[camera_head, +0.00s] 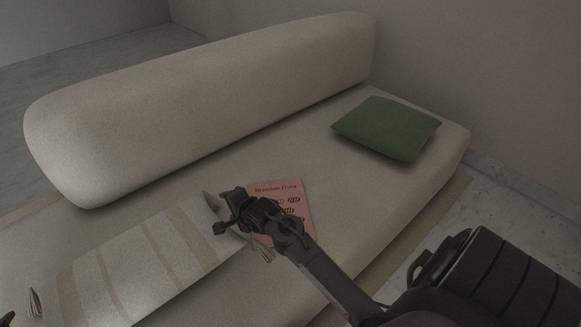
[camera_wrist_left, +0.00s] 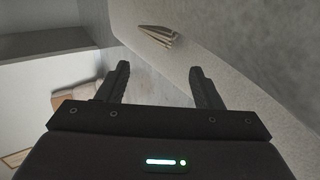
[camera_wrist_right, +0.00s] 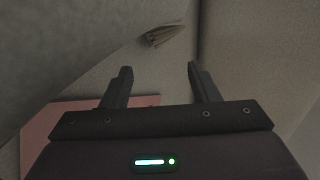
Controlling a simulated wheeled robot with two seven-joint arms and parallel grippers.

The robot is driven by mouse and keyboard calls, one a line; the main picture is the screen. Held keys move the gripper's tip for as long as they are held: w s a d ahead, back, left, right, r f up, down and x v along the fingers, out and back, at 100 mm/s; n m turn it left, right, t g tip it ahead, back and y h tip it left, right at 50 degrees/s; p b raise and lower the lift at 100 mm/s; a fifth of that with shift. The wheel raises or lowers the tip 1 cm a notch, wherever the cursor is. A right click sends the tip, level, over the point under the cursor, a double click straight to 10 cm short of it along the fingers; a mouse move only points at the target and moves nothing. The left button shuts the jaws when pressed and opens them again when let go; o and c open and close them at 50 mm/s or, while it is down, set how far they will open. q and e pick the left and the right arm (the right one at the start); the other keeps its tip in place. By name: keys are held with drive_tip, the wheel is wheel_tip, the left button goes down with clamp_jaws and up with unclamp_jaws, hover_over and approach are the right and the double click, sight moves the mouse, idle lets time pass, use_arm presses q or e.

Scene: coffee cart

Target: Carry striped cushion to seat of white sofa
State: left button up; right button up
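The striped cushion (camera_head: 140,262), pale with tan bands and tasselled corners, is over the white sofa's seat (camera_head: 300,165) at the lower left of the head view. Whether its whole underside rests on the seat is hidden. My right gripper (camera_head: 222,210) is at the cushion's right end, between two tassels. In the right wrist view its fingers (camera_wrist_right: 160,70) are apart with nothing between them; a tassel (camera_wrist_right: 162,36) shows beyond. My left gripper (camera_wrist_left: 158,72) is open and empty, with a cushion tassel (camera_wrist_left: 158,37) ahead; only a dark bit shows in the head view's lower left corner.
A pink book (camera_head: 293,190) lies on the seat under and beside my right gripper. A green cushion (camera_head: 388,128) lies at the seat's right end. The long backrest (camera_head: 200,110) runs behind.

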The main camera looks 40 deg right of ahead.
use_arm(q)
drive_tip(key=o, duration=0.3)
drive_tip(key=shift+a, duration=0.25)
use_arm(e)
drive_tip(key=shift+d, duration=0.25)
use_arm(q)
drive_tip(key=shift+a, duration=0.15)
use_arm(e)
drive_tip(key=o, duration=0.5)
drive_tip(key=shift+d, duration=0.1)
use_arm(q)
drive_tip(key=shift+s, duration=0.1)
drive_tip(key=v, duration=1.1)
drive_tip(key=shift+s+r, duration=0.3)
use_arm(e)
drive_tip(key=v, duration=1.2)
